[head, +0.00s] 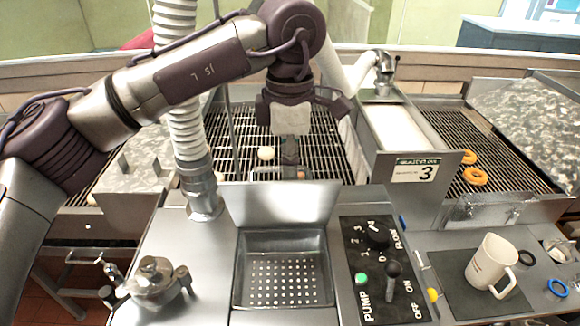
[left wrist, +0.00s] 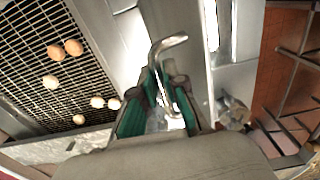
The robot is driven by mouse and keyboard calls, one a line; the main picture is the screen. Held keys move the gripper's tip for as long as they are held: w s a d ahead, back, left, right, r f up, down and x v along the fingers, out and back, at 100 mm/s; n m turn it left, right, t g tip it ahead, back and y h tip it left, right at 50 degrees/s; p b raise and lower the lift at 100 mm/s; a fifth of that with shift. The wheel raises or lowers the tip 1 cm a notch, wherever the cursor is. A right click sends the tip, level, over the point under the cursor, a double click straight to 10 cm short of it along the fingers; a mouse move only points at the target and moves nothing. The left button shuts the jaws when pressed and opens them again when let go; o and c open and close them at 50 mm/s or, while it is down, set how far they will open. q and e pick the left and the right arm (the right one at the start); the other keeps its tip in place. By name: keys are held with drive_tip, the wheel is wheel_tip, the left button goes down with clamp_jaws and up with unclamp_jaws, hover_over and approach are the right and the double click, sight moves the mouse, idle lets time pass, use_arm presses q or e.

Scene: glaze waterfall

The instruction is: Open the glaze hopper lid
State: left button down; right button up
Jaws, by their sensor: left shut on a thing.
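The glaze hopper (head: 236,270) is a square steel basin in the counter with a perforated strainer floor in plain sight. Its lid (head: 280,205) is a flat steel panel standing raised along the basin's back edge. My left gripper (head: 290,172) is behind the lid's top edge, and its fingertips are partly hidden there. In the left wrist view, the green-padded fingers (left wrist: 160,108) are shut on a bent metal handle (left wrist: 168,46). How the handle joins the lid is not clear. My right gripper is not in view.
A ribbed hose (head: 187,125) stands left of the hopper. A lidded metal pot (head: 153,280) is at the front left. A pump control panel (head: 380,268) and a white mug (head: 491,264) are on the right. Wire conveyor grids (head: 230,130) with several doughnuts lie behind.

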use_arm(q)
drive_tip(key=w+f+p, duration=0.1)
drive_tip(key=w+p, duration=0.3)
drive_tip(key=w, duration=0.4)
drive_tip(key=shift+w+f, duration=0.15)
drive_tip(key=shift+f, duration=0.1)
idle(0.7)
drive_tip(key=c, duration=1)
unclamp_jaws()
drive_tip(key=shift+c, duration=0.2)
drive_tip(key=shift+r, duration=0.15)
wheel_tip(320, 180, up, 9)
drive_tip(key=p, duration=0.4)
